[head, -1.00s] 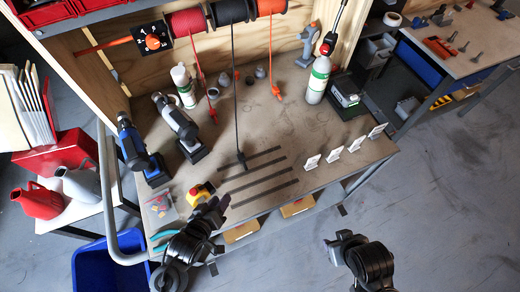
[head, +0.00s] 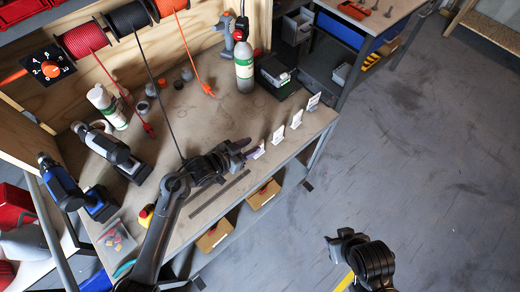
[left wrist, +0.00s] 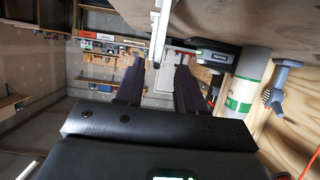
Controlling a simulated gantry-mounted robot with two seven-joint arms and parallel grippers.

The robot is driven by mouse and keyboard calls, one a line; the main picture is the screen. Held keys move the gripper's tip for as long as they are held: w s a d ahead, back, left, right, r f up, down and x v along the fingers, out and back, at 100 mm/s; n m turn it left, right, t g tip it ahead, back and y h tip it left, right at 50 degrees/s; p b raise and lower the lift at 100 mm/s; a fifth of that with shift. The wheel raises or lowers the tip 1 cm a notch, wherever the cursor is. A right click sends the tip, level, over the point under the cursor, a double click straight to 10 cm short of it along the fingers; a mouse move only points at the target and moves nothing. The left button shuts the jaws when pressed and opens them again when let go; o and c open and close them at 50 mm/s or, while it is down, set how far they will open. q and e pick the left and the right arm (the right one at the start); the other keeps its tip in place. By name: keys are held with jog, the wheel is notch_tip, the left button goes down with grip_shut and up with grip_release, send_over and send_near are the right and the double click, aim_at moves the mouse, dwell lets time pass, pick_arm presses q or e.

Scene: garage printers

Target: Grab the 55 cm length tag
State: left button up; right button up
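Several small white tags stand upright in a row along the bench's right edge; their print is too small to read, so I cannot tell which is 55 cm. The nearest tag (head: 258,151) is right at my left gripper (head: 244,147). The others are the second tag (head: 279,134), third tag (head: 296,119) and farthest tag (head: 313,102). In the left wrist view my left gripper (left wrist: 158,72) is open, and a white tag (left wrist: 158,38) shows edge-on between its two dark fingers. I cannot tell whether they touch it. My right gripper (head: 334,245) hangs over the floor, its opening unclear.
Cords hang from red, black and orange spools (head: 127,18) onto the workbench (head: 190,100). A green-labelled bottle (head: 244,70) and a dark box (head: 273,77) stand behind the tags. Power tools (head: 110,148) occupy the left side. Floor to the right is clear.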

aim_at(259, 144)
pick_arm(q)
jog(key=b+x, duration=0.1)
jog(key=x, duration=0.3)
jog(key=shift+d+f, duration=0.2)
jog(key=shift+d, duration=0.25)
jog(key=shift+w+d+f, duration=0.2)
jog(key=shift+w+d, duration=0.15)
jog(key=shift+w, duration=0.05)
grip_shut()
